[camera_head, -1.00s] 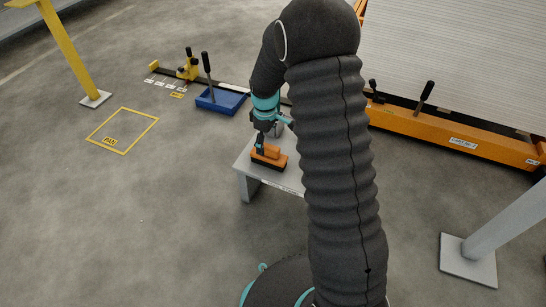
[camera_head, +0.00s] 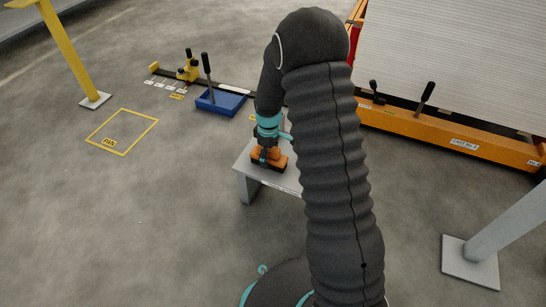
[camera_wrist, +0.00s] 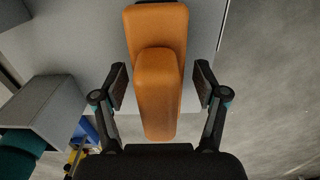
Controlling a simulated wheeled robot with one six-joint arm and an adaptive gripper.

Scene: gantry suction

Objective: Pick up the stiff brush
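The stiff brush (camera_head: 282,163) has an orange body with a dark underside and lies on a small grey table (camera_head: 247,183) in the head view. In the wrist view the brush (camera_wrist: 157,80) shows its raised orange handle between my two fingers. My gripper (camera_wrist: 160,88) is open, one finger on each side of the handle, with a visible gap on both sides. In the head view my gripper (camera_head: 265,158) is down at the brush and hides part of it. The bristles are mostly hidden.
A blue tray (camera_head: 221,101) with an upright black handle stands behind the table. A yellow floor outline marked PAN (camera_head: 123,131) lies to the left. An orange beam (camera_head: 450,138) and a grey post (camera_head: 505,236) are at right. Open floor lies at front left.

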